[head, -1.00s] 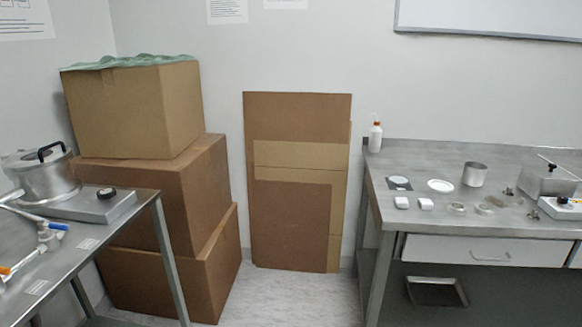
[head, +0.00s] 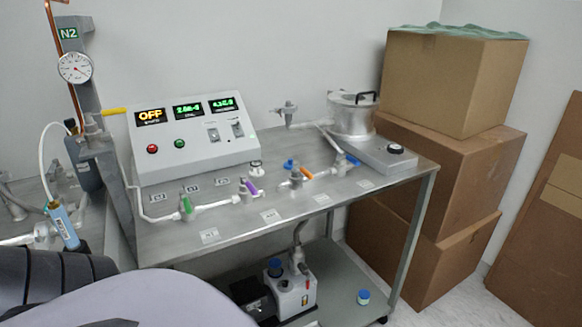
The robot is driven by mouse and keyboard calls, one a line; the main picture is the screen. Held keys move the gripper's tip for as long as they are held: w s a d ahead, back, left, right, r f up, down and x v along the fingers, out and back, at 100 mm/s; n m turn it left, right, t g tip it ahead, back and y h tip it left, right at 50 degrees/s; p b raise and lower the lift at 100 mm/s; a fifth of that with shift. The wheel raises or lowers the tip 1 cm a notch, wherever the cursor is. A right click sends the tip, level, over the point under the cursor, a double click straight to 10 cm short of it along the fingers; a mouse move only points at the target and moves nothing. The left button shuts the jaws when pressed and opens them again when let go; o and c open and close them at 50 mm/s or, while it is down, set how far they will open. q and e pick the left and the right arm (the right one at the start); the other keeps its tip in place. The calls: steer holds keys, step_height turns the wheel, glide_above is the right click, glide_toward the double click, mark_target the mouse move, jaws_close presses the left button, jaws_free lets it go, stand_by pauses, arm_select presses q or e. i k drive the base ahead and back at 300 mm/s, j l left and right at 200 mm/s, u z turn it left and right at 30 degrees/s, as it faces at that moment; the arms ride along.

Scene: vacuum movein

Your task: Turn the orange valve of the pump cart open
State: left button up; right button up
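The pump cart (head: 340,201) is a steel table in the middle of the head view. A pipe line with several valves runs along its front. The orange valve (head: 306,172) has a small orange handle and sits right of the purple-handled valve (head: 250,187) and left of a blue-handled one (head: 352,160). Its handle slants down to the right, at an angle to the pipe; I cannot tell its open or shut setting from this. Neither of my grippers shows. Part of my own arm fills the bottom left corner, apart from the valve.
A control box (head: 195,142) with an OFF display stands behind the pipe line. A metal pot (head: 352,115) stands at the cart's right end. A pump (head: 290,290) is on the lower shelf. Stacked cardboard boxes (head: 430,190) crowd the right side. A gauge post (head: 85,90) stands left.

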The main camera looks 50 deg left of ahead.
mark_target(296, 166)
steer(key=u, duration=1.5)
